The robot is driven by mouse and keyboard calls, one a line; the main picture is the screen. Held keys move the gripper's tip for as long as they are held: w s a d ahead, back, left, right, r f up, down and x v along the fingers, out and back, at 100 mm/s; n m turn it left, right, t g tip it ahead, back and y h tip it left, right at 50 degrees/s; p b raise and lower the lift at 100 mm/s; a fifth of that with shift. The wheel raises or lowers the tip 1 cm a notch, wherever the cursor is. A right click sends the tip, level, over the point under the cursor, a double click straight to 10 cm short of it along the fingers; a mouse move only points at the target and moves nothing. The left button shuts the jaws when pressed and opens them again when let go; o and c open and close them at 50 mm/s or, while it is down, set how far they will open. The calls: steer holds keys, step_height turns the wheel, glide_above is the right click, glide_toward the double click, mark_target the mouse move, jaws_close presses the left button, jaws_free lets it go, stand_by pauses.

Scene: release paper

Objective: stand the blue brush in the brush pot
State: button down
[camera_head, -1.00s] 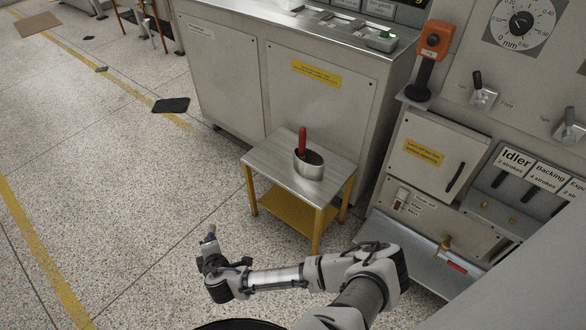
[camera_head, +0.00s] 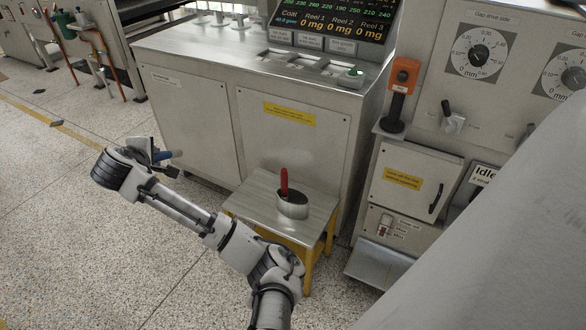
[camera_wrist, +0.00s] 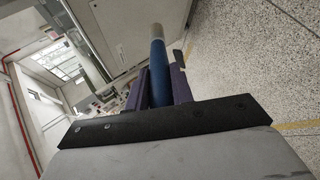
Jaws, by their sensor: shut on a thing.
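The blue brush (camera_head: 162,155) is held in my gripper (camera_head: 150,157), to the left of the small table in the head view. In the wrist view the blue brush (camera_wrist: 158,70) sticks out from between the two purple fingers of my gripper (camera_wrist: 160,88), its pale end pointing away from the palm. The brush pot (camera_head: 292,205) is a grey metal cup upright on the small table, with a red-handled brush (camera_head: 284,183) standing in it. My gripper is apart from the pot, to its left.
The small table (camera_head: 256,192) has a metal top and yellow legs. A large grey cabinet (camera_head: 210,125) stands right behind it. A control panel with dials and a lever box (camera_head: 403,190) is at the right. The speckled floor at left is open.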

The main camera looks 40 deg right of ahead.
steer(key=s+d+r+m+g+h, duration=0.2)
steer(key=d, duration=0.5)
steer(key=s+d+r+m+g+h, duration=0.1)
steer(key=s+d+r+m, duration=0.1)
steer(key=d, duration=0.6)
steer(key=s+d+f+m+g+h+p, duration=0.1)
steer(key=s+d+f+m+g+p, duration=0.3)
steer(key=s+d, duration=0.6)
step_height(320, 180, down, 22)
steer(key=d+t+b, duration=0.1)
steer(key=d+b, duration=0.1)
steer(key=shift+h, duration=0.4)
steer(key=shift+f, duration=0.1)
